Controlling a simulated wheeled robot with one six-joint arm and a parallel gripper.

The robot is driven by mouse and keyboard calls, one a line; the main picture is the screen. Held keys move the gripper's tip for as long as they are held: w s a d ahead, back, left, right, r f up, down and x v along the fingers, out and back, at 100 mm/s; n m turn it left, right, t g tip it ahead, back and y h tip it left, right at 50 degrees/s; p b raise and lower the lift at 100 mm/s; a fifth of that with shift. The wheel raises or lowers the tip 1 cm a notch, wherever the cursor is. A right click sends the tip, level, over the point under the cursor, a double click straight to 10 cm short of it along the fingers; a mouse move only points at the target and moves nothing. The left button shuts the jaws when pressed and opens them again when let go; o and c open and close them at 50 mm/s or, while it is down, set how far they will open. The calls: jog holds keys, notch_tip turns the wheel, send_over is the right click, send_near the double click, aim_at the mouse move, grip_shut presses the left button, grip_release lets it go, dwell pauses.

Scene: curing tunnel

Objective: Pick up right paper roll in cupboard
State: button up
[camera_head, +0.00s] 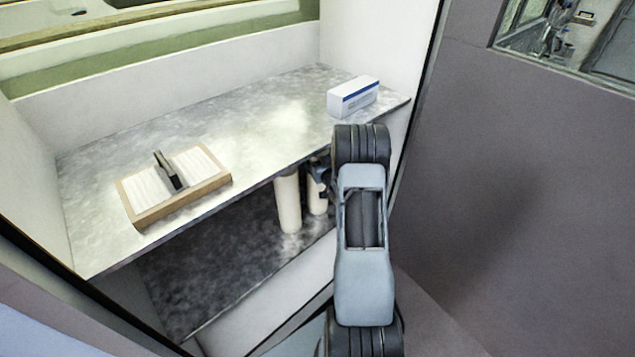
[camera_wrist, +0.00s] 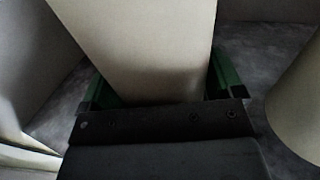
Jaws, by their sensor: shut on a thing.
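Two off-white paper rolls stand upright on the lower shelf of the cupboard in the head view. The right paper roll (camera_head: 317,201) is partly hidden behind my gripper (camera_head: 319,174) and arm. The left paper roll (camera_head: 288,203) stands close beside it, to the left. In the wrist view, my gripper (camera_wrist: 161,82) has its green fingers on both sides of the right paper roll (camera_wrist: 145,45) and is shut on it. The other roll (camera_wrist: 299,105) shows at the right edge, apart from the fingers. Whether the held roll touches the shelf is hidden.
The upper shelf (camera_head: 240,130) is just above the rolls. It bears a white and blue box (camera_head: 353,97) at right and a wooden tray (camera_head: 205,187) with a dark tool at left. The lower shelf (camera_head: 190,270) is bare left of the rolls.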

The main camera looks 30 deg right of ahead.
jog(key=shift+r, duration=0.1)
jog(key=shift+c, duration=0.9)
